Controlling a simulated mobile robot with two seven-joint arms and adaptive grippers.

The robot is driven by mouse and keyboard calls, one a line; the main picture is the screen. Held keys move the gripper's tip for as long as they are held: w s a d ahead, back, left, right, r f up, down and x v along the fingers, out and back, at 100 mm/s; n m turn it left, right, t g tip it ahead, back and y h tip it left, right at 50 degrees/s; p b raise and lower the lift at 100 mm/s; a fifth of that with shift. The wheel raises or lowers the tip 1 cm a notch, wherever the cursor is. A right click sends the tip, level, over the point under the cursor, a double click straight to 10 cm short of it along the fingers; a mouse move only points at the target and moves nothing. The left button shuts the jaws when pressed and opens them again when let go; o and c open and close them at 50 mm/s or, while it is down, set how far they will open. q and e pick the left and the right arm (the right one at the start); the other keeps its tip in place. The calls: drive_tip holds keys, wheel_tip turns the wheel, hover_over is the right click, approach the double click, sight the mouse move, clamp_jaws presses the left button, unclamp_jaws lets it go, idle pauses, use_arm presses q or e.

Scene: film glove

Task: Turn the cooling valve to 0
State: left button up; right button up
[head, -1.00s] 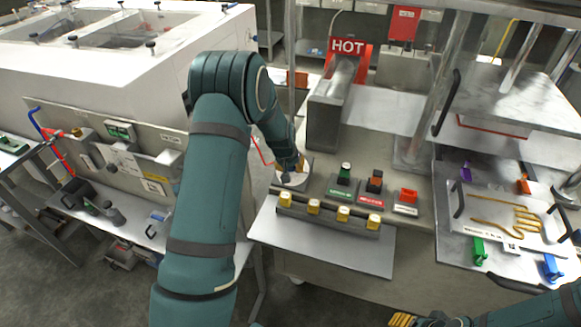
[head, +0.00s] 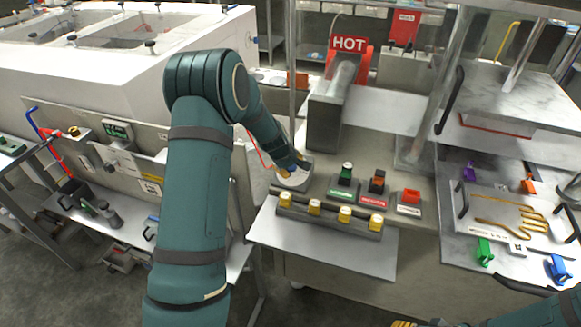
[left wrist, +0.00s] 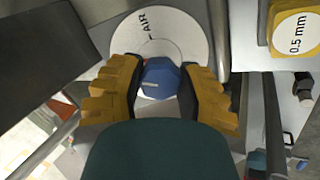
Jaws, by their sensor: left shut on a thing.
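My left gripper (head: 287,170) is over a round white dial (head: 294,181) on the machine's counter, left of the row of buttons. In the left wrist view the yellow fingers of this gripper (left wrist: 163,84) are on both sides of a blue knob (left wrist: 160,76), shut on it. The knob has a pale mark on its face. The white dial plate (left wrist: 190,35) around it reads "AIR"; no 0 is readable, and its lower part is hidden by the gripper. My right gripper (head: 405,323) shows only yellow fingertips at the bottom edge of the head view.
A rail with several yellow knobs (head: 345,214) lies in front. A grey post with a red HOT sign (head: 348,43) rises behind. A plate with a yellow hand outline (head: 510,212) is at the right.

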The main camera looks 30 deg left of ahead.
use_arm(q)
drive_tip(key=n, duration=0.5)
drive_tip(key=shift+t+b, duration=0.3)
drive_tip(key=shift+t, duration=0.1)
drive_tip(key=shift+n, duration=0.4)
clamp_jaws()
drive_tip(key=o, duration=1.2)
unclamp_jaws()
drive_tip(key=v, duration=1.2)
drive_tip(key=shift+a, duration=0.1)
